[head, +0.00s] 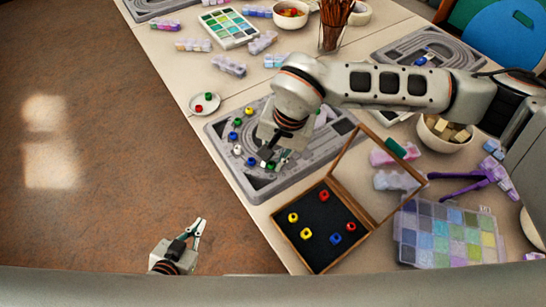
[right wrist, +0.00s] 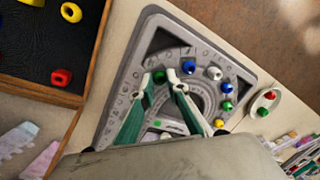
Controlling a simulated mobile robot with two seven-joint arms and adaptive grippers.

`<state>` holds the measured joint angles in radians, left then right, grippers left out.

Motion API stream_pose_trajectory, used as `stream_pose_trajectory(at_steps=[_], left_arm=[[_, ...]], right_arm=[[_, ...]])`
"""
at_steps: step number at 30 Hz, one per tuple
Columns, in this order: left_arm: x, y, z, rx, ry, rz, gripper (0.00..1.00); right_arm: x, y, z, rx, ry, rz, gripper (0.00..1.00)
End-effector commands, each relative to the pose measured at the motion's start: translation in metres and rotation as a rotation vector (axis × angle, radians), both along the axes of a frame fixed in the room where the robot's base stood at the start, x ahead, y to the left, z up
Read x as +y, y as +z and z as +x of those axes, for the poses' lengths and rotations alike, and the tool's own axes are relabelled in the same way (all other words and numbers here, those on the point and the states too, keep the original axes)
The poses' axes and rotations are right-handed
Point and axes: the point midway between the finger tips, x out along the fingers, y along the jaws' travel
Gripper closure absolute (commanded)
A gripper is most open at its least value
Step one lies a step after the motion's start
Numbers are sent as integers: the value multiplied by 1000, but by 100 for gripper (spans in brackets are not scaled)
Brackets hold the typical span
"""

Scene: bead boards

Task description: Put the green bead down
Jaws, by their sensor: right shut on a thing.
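The green bead (right wrist: 159,76) is pinched between the fingertips of my right gripper (right wrist: 160,73) in the right wrist view. The gripper is low over the near part of the grey bead board (right wrist: 128,75). I cannot tell whether the bead touches the board. In the head view my right gripper (head: 273,160) is over the board (head: 266,187) and its wrist hides part of it. Yellow, blue, green and white beads lie in a curve on the board. My left gripper (head: 200,230) is off the table, over the floor, holding nothing I can see; its finger gap is unclear.
A wooden box (head: 304,264) with several beads and a raised clear lid stands right of the board. A saucer (head: 199,109) with a green and a red bead is beyond it. A compartment case (head: 402,243) and purple pliers (head: 474,182) lie at the right.

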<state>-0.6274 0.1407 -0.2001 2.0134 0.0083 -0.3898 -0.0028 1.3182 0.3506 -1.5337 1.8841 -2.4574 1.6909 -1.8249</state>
Motion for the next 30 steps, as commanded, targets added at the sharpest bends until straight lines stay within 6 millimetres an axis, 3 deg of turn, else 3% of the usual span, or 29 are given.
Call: stream_pose_trajectory(at_steps=[17, 18, 19, 30], left_arm=[[1, -3, 0, 1, 0, 3, 100], [1, -2, 0, 0, -1, 3, 100], [1, -2, 0, 0, 0, 4, 100], [1, -2, -2, 3, 0, 3, 100]], right_arm=[[0, -10, 0, 0, 1, 0, 94], [0, -10, 0, 0, 1, 0, 77], [0, -10, 0, 0, 1, -1, 70], [0, -10, -1, 1, 0, -1, 68]])
